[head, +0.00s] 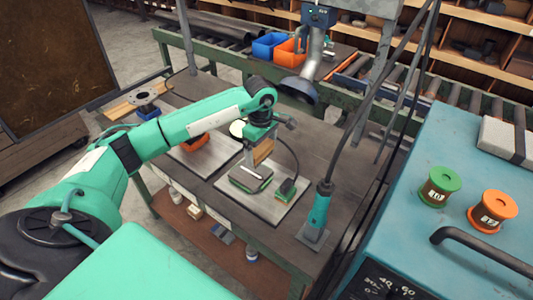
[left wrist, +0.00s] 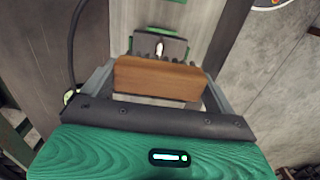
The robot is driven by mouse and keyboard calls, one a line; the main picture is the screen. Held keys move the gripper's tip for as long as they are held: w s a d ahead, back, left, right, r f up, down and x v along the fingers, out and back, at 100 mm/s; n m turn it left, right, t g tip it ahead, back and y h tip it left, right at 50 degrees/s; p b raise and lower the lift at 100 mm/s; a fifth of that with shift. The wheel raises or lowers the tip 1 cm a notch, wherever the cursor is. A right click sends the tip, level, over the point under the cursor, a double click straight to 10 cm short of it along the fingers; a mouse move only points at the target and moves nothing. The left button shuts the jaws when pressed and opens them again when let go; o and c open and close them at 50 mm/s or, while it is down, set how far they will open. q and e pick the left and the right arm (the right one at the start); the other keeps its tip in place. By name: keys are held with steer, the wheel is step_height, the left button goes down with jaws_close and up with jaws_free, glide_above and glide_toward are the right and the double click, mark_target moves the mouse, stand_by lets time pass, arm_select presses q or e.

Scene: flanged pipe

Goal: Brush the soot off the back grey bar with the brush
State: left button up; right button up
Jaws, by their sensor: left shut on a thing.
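My left gripper (head: 258,148) is shut on the brush, and its wooden block (head: 264,151) shows between the fingers. In the left wrist view the wooden block (left wrist: 160,78) fills the space between the two fingers, with dark tips along its far edge. The brush is over a pale plate (head: 263,208) on the workbench. A dark grey block with a green edge (head: 250,179) lies on that plate below the brush. I cannot tell whether it is the back grey bar, whether it carries soot, or whether the brush touches it. My right gripper is not in view.
A small green-and-dark piece (head: 287,188) with a cable is on the plate's right. A teal tool (head: 319,210) stands at the bench's right edge. A nozzle (head: 299,88) hangs behind. A blue cabinet (head: 455,135) with green and orange spools fills the right.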

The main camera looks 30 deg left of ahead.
mark_target(262, 162)
arm_select(q)
steer(key=shift+s+d+f, duration=0.1)
steer(key=shift+f, duration=0.4)
step_height(262, 162, down, 4)
steer(key=shift+f+b, duration=0.25)
steer(key=shift+b, duration=0.8)
steer(key=shift+f, duration=0.15)
steer(key=shift+f, duration=0.1)
steer(key=shift+f+b, duration=0.65)
steer(key=shift+b, duration=0.05)
steer(key=shift+f+b, duration=0.55)
steer(key=shift+f, duration=0.1)
